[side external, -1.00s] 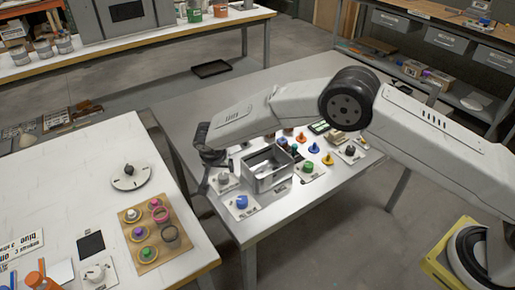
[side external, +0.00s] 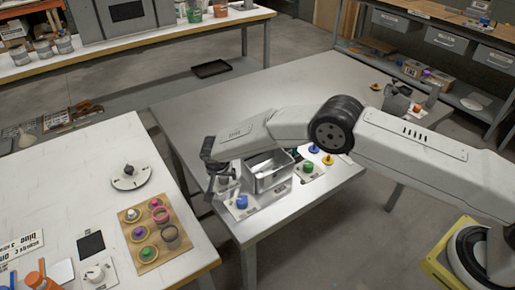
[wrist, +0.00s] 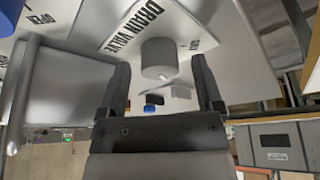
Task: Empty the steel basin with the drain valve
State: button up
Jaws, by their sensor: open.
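The steel basin (side external: 270,181), an open-topped box, stands near the front edge of the steel table in the side view. The drain valve is a grey round knob (wrist: 158,60) on a white plate marked DRAIN VALVE (wrist: 150,18) in the wrist view. My gripper (wrist: 160,66) is open, with one finger on each side of this knob. Whether the fingers touch the knob cannot be told. In the side view my gripper (side external: 223,182) is low at the left of the basin, partly hiding the valve. The basin's contents cannot be made out.
A blue knob (side external: 241,203) stands in front of the basin, and a green knob (side external: 308,168) stands to its right. Blue and yellow pegs are beyond. My forearm hides part of the table.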

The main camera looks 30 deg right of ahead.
jog(key=shift+c, duration=0.2)
grip_shut()
jog(key=shift+n, duration=0.4)
jog(key=n+y, duration=0.1)
jog(key=n, duration=0.1)
jog(key=n+y, duration=0.1)
jog(key=n, duration=0.2)
jog(key=shift+t, duration=0.4)
jog(key=shift+d+n+y, duration=0.1)
jog(key=shift+n+y, duration=0.9)
jog(key=shift+n, duration=2)
jog(key=shift+o, duration=0.2)
grip_release()
